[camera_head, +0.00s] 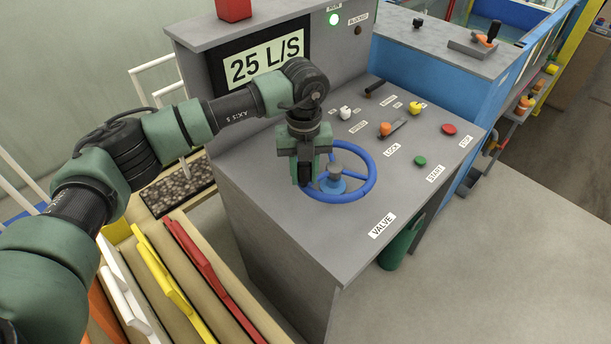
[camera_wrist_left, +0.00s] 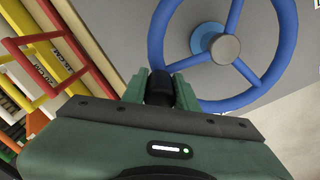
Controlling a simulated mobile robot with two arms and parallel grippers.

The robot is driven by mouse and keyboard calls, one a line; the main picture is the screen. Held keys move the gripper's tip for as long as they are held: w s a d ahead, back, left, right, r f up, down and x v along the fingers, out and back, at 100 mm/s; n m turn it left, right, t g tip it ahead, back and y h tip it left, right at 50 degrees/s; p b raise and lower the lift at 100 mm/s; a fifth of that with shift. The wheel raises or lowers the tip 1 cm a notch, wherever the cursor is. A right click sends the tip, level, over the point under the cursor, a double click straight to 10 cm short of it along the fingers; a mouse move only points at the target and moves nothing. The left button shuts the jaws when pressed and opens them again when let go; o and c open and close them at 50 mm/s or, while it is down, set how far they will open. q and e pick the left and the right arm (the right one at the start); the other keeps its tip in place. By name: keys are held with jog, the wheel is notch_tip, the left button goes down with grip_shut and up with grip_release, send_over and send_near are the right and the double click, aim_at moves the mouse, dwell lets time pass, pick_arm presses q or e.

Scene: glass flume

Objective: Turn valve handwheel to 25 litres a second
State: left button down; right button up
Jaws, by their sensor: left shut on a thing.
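The blue valve handwheel (camera_head: 345,196) lies on the sloping grey panel above the VALVE label (camera_head: 382,225). It has a round hub and spokes, and its rim also shows in the left wrist view (camera_wrist_left: 157,40). My left gripper (camera_head: 306,178) points down at the wheel's left side, shut on a dark knob (camera_wrist_left: 160,88) at the rim, partly hidden by the fingers. The display (camera_head: 265,57) reads 25 L/S. My right gripper is not in view.
Panel controls lie behind and right of the wheel: a white knob (camera_head: 346,113), an orange knob (camera_head: 385,129), a green button (camera_head: 420,160) and a red button (camera_head: 449,129). A green lamp (camera_head: 334,19) glows above. Coloured frames (camera_head: 200,260) stand at lower left.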

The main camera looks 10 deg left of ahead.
pick_arm(q)
jog(key=shift+w+a+r, duration=0.1)
jog(key=shift+w+a, duration=0.15)
jog(key=c, duration=1.1)
grip_release()
notch_tip(320, 180, up, 6)
jog(key=shift+r+b, duration=0.25)
jog(key=shift+b, duration=0.7)
jog(key=shift+r, duration=0.6)
